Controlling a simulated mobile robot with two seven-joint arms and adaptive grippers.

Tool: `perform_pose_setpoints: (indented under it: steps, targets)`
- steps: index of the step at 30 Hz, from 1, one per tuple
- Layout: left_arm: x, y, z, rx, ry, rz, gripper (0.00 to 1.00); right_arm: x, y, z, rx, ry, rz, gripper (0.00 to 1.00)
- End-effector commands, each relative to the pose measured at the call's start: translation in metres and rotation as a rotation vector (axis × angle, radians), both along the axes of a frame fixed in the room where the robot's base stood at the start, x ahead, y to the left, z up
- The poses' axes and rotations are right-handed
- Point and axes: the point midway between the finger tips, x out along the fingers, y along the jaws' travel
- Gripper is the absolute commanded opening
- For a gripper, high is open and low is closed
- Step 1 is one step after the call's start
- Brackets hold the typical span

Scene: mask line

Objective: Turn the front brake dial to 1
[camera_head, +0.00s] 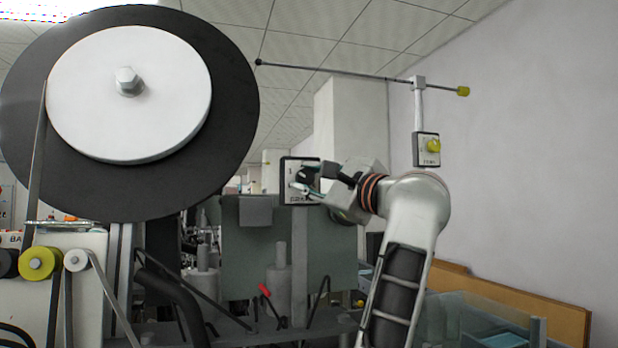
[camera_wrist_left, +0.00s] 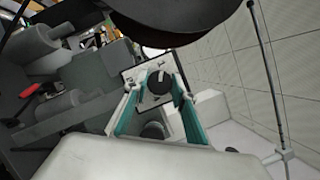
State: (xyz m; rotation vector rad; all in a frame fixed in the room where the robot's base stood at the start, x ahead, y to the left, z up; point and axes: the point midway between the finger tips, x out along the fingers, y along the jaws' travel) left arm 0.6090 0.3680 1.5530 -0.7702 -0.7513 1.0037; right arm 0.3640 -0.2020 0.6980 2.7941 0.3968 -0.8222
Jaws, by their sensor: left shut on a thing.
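The dial box (camera_head: 287,190) is a dark-framed panel with a pale face, standing at the middle of the head view. A "1" shows at the upper left of its face. Its black round dial (camera_wrist_left: 159,83) shows clearly in the left wrist view, on the pale face between my fingers. My left gripper (camera_head: 308,180) reaches it from the right and is shut on the dial, with a teal-lined finger on each side. The fingers partly cover the dial in the head view, and I cannot read its setting. My right gripper is in neither view.
A large black reel with a white hub (camera_head: 130,150) fills the upper left. A second small box with a yellow knob (camera_head: 432,146) hangs from a rod at the right. Grey machinery (camera_head: 250,250) stands below and behind the dial box.

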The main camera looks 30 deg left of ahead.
Motion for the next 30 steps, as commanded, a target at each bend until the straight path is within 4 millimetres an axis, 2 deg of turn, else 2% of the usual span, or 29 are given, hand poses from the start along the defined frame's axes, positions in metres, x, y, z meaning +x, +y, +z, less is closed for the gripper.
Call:
perform_pose_setpoints:
  steps: [12,13,15,25,30]
  targets:
    - [0.0,0.0,-0.001,-0.006,-0.005,0.0,0.04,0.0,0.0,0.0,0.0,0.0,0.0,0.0]
    - [0.0,0.0,-0.001,-0.006,-0.005,0.0,0.28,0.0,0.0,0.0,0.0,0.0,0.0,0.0]
    - [0.0,0.0,-0.001,-0.006,-0.005,0.0,0.42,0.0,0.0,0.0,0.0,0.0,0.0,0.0]
    - [0.0,-0.001,0.0,-0.005,-0.005,0.0,0.42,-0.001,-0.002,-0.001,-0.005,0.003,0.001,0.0]
    - [-0.005,-0.016,-0.003,-0.004,-0.004,-0.003,0.42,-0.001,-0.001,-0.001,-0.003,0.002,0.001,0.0]
